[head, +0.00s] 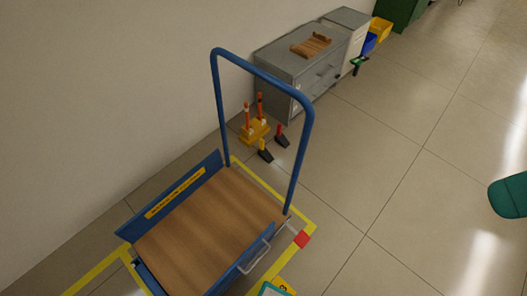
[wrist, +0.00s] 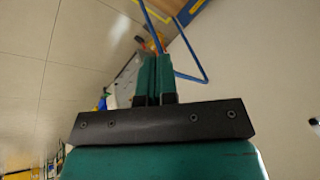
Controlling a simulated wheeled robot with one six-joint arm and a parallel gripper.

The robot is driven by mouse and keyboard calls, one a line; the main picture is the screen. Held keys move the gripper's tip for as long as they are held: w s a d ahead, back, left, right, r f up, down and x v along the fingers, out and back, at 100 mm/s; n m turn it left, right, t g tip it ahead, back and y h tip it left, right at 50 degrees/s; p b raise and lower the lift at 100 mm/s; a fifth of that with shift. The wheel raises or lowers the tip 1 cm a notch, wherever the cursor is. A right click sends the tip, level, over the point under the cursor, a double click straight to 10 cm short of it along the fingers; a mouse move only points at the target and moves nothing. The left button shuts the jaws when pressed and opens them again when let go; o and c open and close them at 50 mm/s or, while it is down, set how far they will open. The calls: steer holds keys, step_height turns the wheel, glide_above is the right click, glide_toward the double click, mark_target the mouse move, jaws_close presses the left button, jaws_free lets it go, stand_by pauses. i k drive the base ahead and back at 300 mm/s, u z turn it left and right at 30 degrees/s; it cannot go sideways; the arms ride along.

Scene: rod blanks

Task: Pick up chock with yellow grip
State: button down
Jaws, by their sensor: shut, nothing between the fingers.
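The chock with the yellow grip (head: 264,152) stands on the tiled floor in the head view, just beyond the blue hoop handle of a platform cart. It has a dark wedge body and a short yellow upright grip. A similar dark chock with a red grip (head: 281,137) stands close behind it to the right. My gripper (wrist: 154,57) shows in the wrist view with its two teal fingers together and nothing held. It is well away from the chocks. I cannot make out the yellow-grip chock clearly in the wrist view.
The blue cart (head: 210,235) with a wooden deck stands in front of the chocks. A yellow stand (head: 254,132) with orange posts is beside them, near the wall. Grey cabinets (head: 300,70) stand behind. The floor (head: 400,150) to the right is open.

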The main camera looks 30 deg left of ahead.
mark_target(262, 153)
steer(key=z, duration=0.6)
steer(key=i, duration=2.8)
steer(key=u, duration=3.9)
